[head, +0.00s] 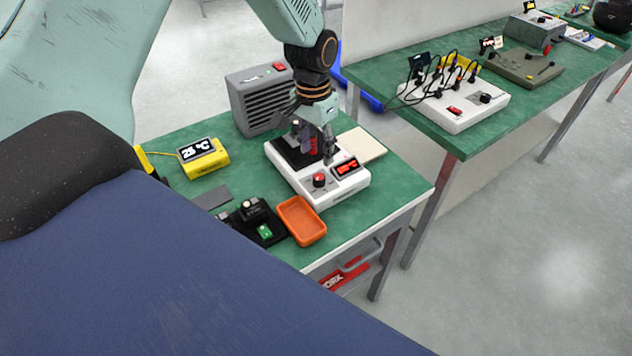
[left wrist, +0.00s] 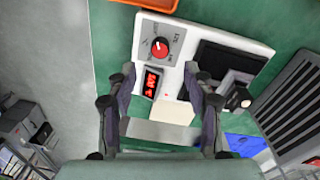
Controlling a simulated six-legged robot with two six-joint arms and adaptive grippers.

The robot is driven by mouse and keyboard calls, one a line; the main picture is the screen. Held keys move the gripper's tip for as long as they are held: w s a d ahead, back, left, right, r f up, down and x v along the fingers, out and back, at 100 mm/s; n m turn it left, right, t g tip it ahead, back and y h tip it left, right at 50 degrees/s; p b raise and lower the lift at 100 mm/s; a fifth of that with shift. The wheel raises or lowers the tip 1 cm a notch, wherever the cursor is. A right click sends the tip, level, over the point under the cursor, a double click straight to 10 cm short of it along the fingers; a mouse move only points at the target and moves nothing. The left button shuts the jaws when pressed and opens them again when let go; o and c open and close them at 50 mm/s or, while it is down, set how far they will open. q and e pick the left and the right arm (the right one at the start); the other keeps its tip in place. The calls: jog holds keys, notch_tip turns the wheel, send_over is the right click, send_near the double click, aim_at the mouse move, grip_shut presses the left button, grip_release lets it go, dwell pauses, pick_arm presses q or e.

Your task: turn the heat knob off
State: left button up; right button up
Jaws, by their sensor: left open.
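The heat knob (head: 319,181) is a round red knob on the front of a white unit (head: 340,194) on the green bench. It also shows in the left wrist view (left wrist: 160,47), above and beyond my fingertips, with a white pointer mark. A lit red display (head: 346,167) sits beside it; its digits are too small to read surely. My left gripper (head: 322,152) hangs above the unit, behind the knob and apart from it. In the left wrist view its fingers (left wrist: 160,72) are spread, with nothing between them. My right gripper is not in view.
A grey vented box (head: 258,103) stands behind the unit. An orange tray (head: 302,221) and a black fixture with a green chip (head: 262,236) lie in front. A yellow thermometer (head: 204,158) stands left. A second bench (head: 440,120) is at right.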

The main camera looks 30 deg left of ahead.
aim_at(318, 176)
pick_arm(q)
jog(key=shift+w+f+m, duration=0.15)
jog(key=shift+f+m, duration=0.1)
jog(key=shift+m, duration=0.25)
jog(key=shift+w+f, duration=0.1)
jog(key=shift+f, duration=0.25)
notch_tip(318, 176, down, 6)
jog(key=shift+r+b, duration=0.1)
jog(key=shift+b, duration=0.2)
jog(key=shift+d+f, duration=0.2)
jog(key=shift+f, duration=0.4)
jog(key=shift+s+r, duration=0.1)
jog(key=shift+s, duration=0.1)
jog(key=shift+c, duration=0.5)
jog(key=shift+w, duration=0.15)
jog(key=c, duration=0.5)
grip_shut()
jog(key=shift+n+p, duration=0.4)
jog(key=shift+p, duration=0.1)
